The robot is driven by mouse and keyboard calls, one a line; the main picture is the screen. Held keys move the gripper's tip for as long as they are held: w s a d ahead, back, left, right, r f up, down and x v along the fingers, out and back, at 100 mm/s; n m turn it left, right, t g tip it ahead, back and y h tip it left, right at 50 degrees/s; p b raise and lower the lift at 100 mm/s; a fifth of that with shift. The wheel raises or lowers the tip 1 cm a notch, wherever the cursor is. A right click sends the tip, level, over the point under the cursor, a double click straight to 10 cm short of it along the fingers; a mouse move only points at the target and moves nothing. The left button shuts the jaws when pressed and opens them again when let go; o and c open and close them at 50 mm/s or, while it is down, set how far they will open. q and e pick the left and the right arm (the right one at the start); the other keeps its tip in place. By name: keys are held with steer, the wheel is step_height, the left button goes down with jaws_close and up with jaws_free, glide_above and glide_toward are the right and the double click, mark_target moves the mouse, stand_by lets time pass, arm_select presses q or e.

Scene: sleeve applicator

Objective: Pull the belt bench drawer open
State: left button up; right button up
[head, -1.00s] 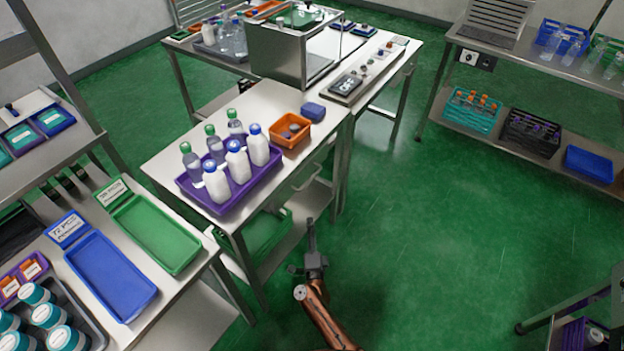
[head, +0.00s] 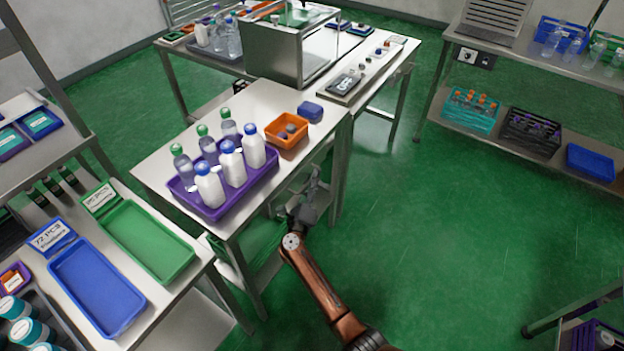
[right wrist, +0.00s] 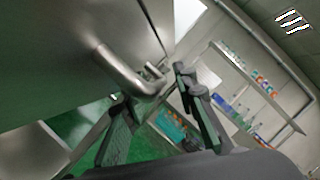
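The belt bench (head: 265,97) stands in the middle of the head view, with its drawer on the side facing the aisle. The drawer looks shut, and its front is partly hidden behind my right gripper (head: 308,192). In the right wrist view the metal bar handle (right wrist: 122,70) sticks out from the steel drawer front (right wrist: 60,50). My right gripper's fingers (right wrist: 156,92) are apart. The handle's near end lies between and just ahead of the fingertips; I cannot tell whether they touch it. My left gripper is not in view.
On the bench top are a purple tray (head: 183,197) of several bottles, an orange bin (head: 272,136) and a blue block (head: 310,111). A side table with a green tray (head: 150,245) and blue tray (head: 95,285) stands left. The green floor (head: 430,240) at right is clear.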

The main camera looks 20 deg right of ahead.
jaws_close()
stand_by(0.3)
stand_by(0.5)
